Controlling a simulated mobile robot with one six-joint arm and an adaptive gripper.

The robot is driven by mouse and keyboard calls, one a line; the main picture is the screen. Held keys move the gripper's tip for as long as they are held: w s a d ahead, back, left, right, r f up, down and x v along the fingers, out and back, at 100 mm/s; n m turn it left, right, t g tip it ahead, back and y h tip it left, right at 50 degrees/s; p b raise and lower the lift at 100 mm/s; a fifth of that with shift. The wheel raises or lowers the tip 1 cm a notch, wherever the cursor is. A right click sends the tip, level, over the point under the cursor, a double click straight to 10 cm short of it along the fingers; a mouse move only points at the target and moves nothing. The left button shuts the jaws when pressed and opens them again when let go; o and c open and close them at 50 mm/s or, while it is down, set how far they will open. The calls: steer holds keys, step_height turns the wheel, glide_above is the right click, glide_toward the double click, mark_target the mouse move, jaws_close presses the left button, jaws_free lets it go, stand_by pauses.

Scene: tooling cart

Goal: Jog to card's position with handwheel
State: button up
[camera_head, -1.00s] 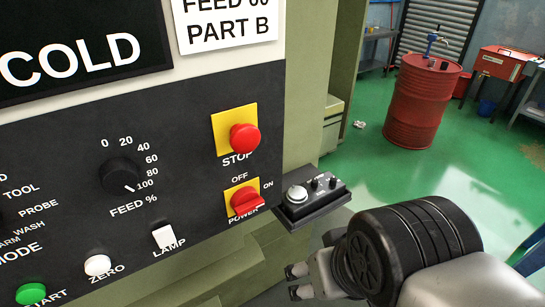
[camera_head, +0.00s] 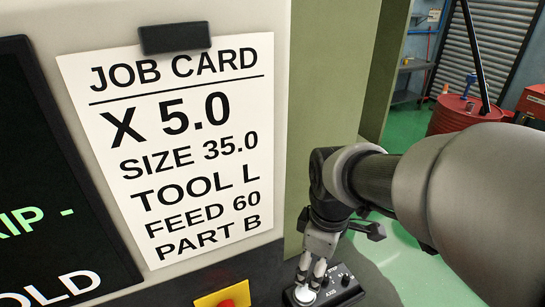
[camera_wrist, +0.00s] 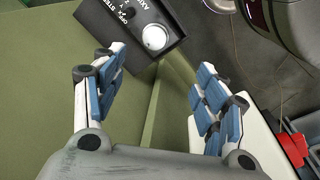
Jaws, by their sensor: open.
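The job card (camera_head: 160,190) hangs from a black clip (camera_head: 176,38) in the head view. It reads X 5.0, SIZE 35.0, TOOL L, FEED 60, PART B. The black handwheel box (camera_head: 343,290) is low in the head view, with a pale round handwheel (camera_head: 305,295). In the wrist view the handwheel (camera_wrist: 154,37) and its box (camera_wrist: 125,22) lie beyond my fingertips. My gripper (camera_head: 315,272) is open and empty, close to the handwheel but not around it. Its blue-padded fingers (camera_wrist: 162,68) are spread in the wrist view. Dial markings are too small to read.
The machine's dark screen (camera_head: 55,190) is cut off at the left, with partial green text. A red button on a yellow plate (camera_head: 225,297) sits at the bottom edge. A red drum (camera_head: 460,113) stands behind my arm on green floor.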

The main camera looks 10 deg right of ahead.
mark_target(305, 292)
steer(key=w+f+n, duration=0.1)
steer(key=f, duration=0.5)
steer(key=w+f+n, duration=0.1)
steer(key=f, duration=0.5)
steer(key=w+f+n+g, duration=0.1)
steer(key=f, duration=0.4)
steer(key=shift+w+f+n+p, duration=0.1)
steer(key=shift+f+n+p, duration=0.2)
steer(key=shift+f+n, duration=0.1)
steer(key=shift+c, duration=0.6)
steer(key=c, duration=0.9)
